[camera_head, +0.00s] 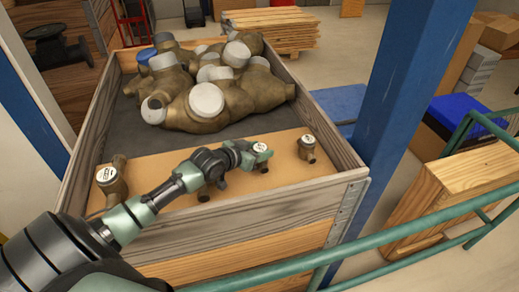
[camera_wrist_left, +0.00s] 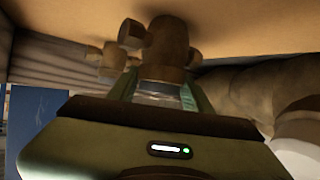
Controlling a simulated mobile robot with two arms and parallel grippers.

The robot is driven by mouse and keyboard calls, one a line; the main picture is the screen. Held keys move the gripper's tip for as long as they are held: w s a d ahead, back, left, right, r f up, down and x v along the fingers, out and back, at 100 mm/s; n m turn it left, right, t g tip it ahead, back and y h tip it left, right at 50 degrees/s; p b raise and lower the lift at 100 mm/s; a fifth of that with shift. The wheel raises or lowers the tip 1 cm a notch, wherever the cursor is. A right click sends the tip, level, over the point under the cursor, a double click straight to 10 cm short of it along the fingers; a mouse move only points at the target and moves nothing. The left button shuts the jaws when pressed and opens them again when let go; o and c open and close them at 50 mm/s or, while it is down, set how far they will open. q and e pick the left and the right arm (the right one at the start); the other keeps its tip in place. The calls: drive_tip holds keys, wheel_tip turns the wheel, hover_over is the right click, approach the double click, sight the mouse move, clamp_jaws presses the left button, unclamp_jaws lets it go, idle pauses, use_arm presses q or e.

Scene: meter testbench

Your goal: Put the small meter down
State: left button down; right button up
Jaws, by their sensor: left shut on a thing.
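My left gripper (camera_head: 256,153) is shut on a small brass meter with a white round face (camera_head: 261,147), over the front part of the wooden crate (camera_head: 270,238). In the left wrist view the brass body of the held meter (camera_wrist_left: 165,48) shows between the two fingers of the gripper (camera_wrist_left: 160,90). The meter is close to the brown board (camera_head: 160,168); I cannot tell whether it touches it. Other small meters stand on the board: one at the left (camera_head: 111,181), one at the right (camera_head: 307,148), and one partly hidden behind my arm (camera_head: 205,191). My right gripper is not in view.
Large brass meters (camera_head: 225,100) are heaped in the back of the crate, behind the board. A blue post (camera_head: 405,90) stands right of the crate. A green rail (camera_head: 400,222) crosses in front. The board has bare room between the small meters.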

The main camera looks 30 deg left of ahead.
use_arm(q)
drive_tip(key=c, duration=0.6)
unclamp_jaws()
drive_tip(key=shift+r, duration=0.1)
drive_tip(key=shift+b+v, duration=0.7)
drive_tip(key=shift+v, duration=5.35)
